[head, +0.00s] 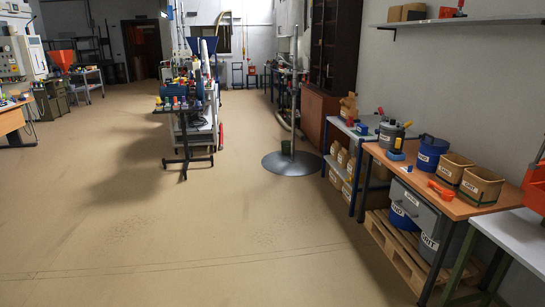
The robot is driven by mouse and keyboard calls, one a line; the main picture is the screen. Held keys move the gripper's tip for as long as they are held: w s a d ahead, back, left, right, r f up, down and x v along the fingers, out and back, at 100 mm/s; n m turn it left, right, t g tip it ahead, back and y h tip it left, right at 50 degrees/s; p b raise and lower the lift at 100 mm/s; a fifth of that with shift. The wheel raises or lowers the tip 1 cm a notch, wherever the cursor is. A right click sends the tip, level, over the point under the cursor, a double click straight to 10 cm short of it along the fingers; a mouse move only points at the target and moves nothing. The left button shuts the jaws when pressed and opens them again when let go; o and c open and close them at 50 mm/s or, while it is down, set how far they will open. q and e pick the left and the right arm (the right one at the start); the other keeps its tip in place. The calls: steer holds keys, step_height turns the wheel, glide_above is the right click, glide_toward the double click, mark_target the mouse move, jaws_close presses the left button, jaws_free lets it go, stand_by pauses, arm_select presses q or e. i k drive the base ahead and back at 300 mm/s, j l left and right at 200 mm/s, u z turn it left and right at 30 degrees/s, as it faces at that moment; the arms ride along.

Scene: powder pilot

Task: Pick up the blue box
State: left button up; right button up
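A small blue box-like item (361,129) sits on the grey side table at the right, behind the wooden workbench. It is too small to tell for sure that it is a box. Another small blue item (396,156) lies on the wooden workbench in front of a grey pot (391,135), with something yellow above it. A round blue bucket (432,153) with a white label stands farther right on that bench. Neither of my grippers is in view.
The wooden workbench (420,181) also carries labelled brown bins (481,186) and an orange scoop (440,190). A pallet (398,252) lies beneath it. A round metal base with a pole (292,164) stands on the floor.

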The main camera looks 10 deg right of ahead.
mark_target(362, 128)
steer(key=i+l+z, duration=0.1)
steer(key=i+z, duration=0.15)
steer(key=i, duration=0.25)
steer(key=i+z, duration=0.25)
steer(key=i, duration=0.2)
steer(key=i+j+z, duration=0.25)
steer(key=i, duration=0.25)
steer(key=i+j+z, duration=0.1)
steer(key=i+z, duration=0.15)
steer(key=i, duration=0.2)
steer(key=i+l+z, duration=0.15)
steer(key=i+l, duration=0.15)
steer(key=i, duration=0.45)
steer(key=i+l+z, duration=0.2)
steer(key=i, duration=0.6)
steer(key=i+z, duration=0.15)
steer(key=i, duration=0.6)
steer(key=i+l, duration=0.4)
steer(key=j+z, duration=0.2)
steer(key=z, duration=0.2)
steer(key=i+j+z, duration=0.1)
steer(key=j+z, duration=0.25)
